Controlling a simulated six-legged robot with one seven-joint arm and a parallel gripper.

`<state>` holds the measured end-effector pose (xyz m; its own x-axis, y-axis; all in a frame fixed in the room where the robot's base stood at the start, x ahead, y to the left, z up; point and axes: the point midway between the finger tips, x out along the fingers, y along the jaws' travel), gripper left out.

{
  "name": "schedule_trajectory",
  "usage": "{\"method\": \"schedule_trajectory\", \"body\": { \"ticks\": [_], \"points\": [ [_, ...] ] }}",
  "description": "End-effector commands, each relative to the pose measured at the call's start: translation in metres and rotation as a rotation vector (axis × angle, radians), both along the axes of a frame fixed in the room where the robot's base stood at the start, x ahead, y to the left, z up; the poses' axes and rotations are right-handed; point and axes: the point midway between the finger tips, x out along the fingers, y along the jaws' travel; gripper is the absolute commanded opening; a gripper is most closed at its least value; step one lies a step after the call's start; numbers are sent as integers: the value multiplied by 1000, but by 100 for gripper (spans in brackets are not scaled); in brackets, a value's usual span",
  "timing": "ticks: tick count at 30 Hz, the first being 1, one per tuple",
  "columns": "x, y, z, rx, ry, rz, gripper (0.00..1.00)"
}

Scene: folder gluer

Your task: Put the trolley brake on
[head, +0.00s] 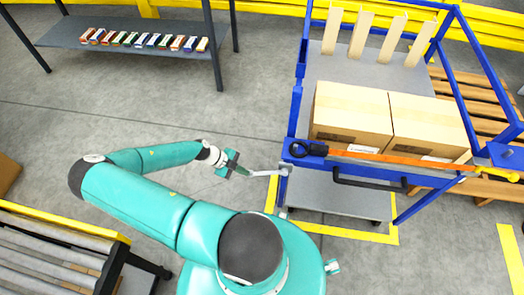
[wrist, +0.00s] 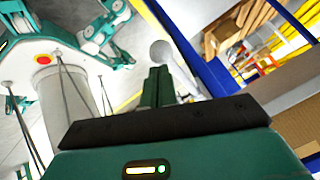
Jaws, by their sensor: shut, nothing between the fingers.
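The trolley (head: 293,125) is a blue frame with a grey deck, standing right of my arm in the head view. A short pale metal lever (head: 268,172), which looks like its brake, sticks out leftward from the near left corner post. My gripper (head: 247,172) is at the lever's outer end, with its fingers shut and empty. In the wrist view the shut fingers (wrist: 158,88) point towards a grey round knob (wrist: 162,52) on a pale bar. I cannot tell whether the fingertips touch the knob. The blue trolley frame (wrist: 190,55) runs beside it.
Two cardboard boxes (head: 352,112) sit on the trolley, with an orange strap (head: 385,156) in front. A black handle (head: 370,185) is on its near side. A roller conveyor (head: 50,250) is at lower left, a shelf (head: 130,48) at the back. The floor between is clear.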

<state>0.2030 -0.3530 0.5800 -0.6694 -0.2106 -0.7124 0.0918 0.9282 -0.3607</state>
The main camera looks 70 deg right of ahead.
Motion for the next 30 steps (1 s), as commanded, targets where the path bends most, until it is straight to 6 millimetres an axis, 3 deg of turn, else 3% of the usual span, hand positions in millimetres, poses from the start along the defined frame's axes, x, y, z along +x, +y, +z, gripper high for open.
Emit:
{"method": "schedule_trajectory", "body": {
  "ticks": [12, 30],
  "points": [
    [-3, 0, -21, 0, -2, 1, 0],
    [-4, -2, -20, 0, -5, 0, 0]
  ]
}}
